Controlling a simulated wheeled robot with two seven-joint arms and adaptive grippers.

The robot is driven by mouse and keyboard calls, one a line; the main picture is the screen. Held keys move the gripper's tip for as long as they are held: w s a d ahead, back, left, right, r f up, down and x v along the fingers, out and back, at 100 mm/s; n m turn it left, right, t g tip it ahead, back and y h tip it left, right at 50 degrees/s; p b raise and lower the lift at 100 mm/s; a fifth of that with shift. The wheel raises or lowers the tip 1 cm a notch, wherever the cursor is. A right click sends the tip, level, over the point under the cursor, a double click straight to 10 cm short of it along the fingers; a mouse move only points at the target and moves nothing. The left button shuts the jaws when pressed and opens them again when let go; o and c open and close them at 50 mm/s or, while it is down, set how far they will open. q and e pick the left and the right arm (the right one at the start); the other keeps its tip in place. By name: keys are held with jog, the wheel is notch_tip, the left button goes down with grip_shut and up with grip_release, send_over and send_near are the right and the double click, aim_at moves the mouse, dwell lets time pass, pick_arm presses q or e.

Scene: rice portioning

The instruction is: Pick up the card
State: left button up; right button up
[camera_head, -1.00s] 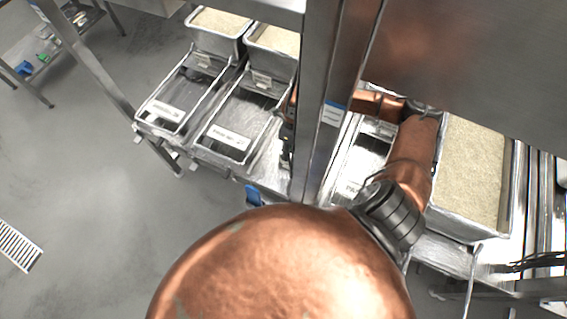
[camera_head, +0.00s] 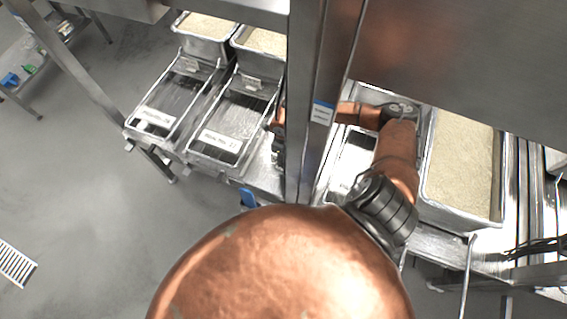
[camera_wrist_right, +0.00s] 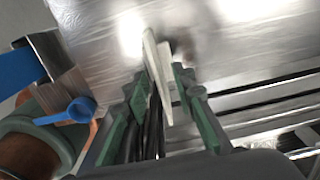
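A thin white card (camera_wrist_right: 158,65) stands on edge in the right wrist view, between the green-sided fingers of my right gripper (camera_wrist_right: 164,90). The fingers are close on both sides of the card; whether both touch it is unclear. In the head view my right arm reaches behind the steel post, and the right gripper (camera_head: 278,145) shows as a small dark shape left of the post, partly hidden. The card cannot be made out there. My left gripper is not in view.
Wire-framed trays with white labels (camera_head: 222,141) stand left of the steel post (camera_head: 315,120), with rice bins (camera_head: 205,27) behind them. A larger rice bin (camera_head: 428,205) is on the right. Grey floor lies open at left.

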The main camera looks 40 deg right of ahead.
jog(key=shift+f, duration=0.2)
dwell(0.4)
grip_shut()
dwell(0.3)
